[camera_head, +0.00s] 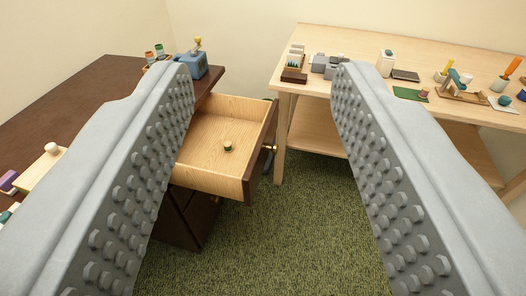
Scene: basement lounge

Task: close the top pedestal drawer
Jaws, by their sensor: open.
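The top pedestal drawer (218,117) stands pulled out from the dark wooden desk (88,88). It has a light wood inside and a dark front (262,152) with a brass knob (270,148) facing right. One small dark round object (227,147) lies on its floor. My gripper (264,78) is open and empty, with its two studded grey fingers wide apart. The drawer shows between the fingers, and the left finger hides part of the drawer and the pedestal. No contact with the drawer shows.
Lower dark drawers (190,212) are partly visible below. A light wood workbench (440,58) with a lower shelf (312,135) and several small items stands at the right. A blue box-like object (192,66) sits on the desk's far corner. Green carpet (290,235) is clear between desk and bench.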

